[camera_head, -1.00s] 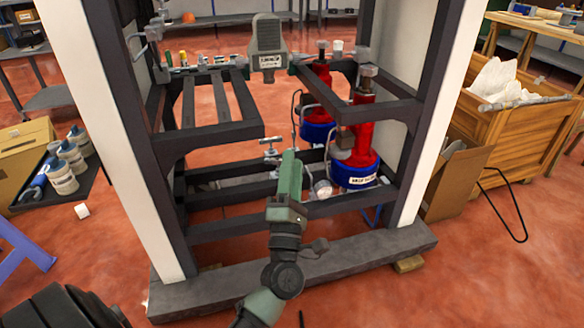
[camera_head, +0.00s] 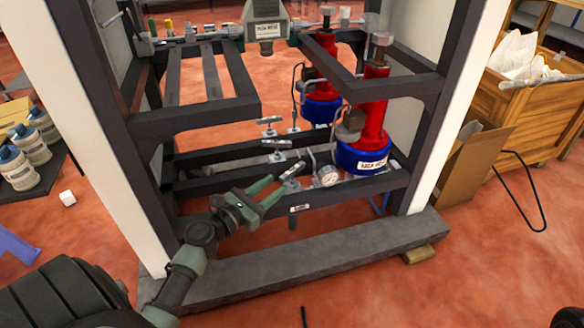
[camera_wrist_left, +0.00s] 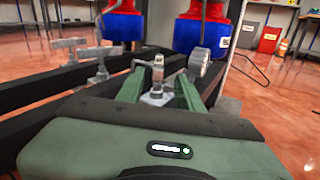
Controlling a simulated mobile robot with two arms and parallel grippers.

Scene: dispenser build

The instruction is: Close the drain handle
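A small metal valve with a lever handle (camera_head: 292,171) stands just behind the front lower beam of the dark frame, left of the gauge. I take it as the drain handle. My left gripper (camera_head: 278,186) comes in from the lower left, its green fingers pointing at this valve. In the left wrist view the fingers are open (camera_wrist_left: 160,92), and the valve (camera_wrist_left: 157,74) shows between and just beyond them. I cannot tell whether they touch it. My right gripper is not in view.
A pressure gauge (camera_head: 327,176) sits close right of the valve. Two more T-handled valves (camera_head: 276,145) (camera_head: 268,121) stand behind. Red and blue cylinders (camera_head: 373,110) are at the right. The front lower beam (camera_head: 350,192) bears a small label (camera_head: 299,208). Frame posts flank the opening.

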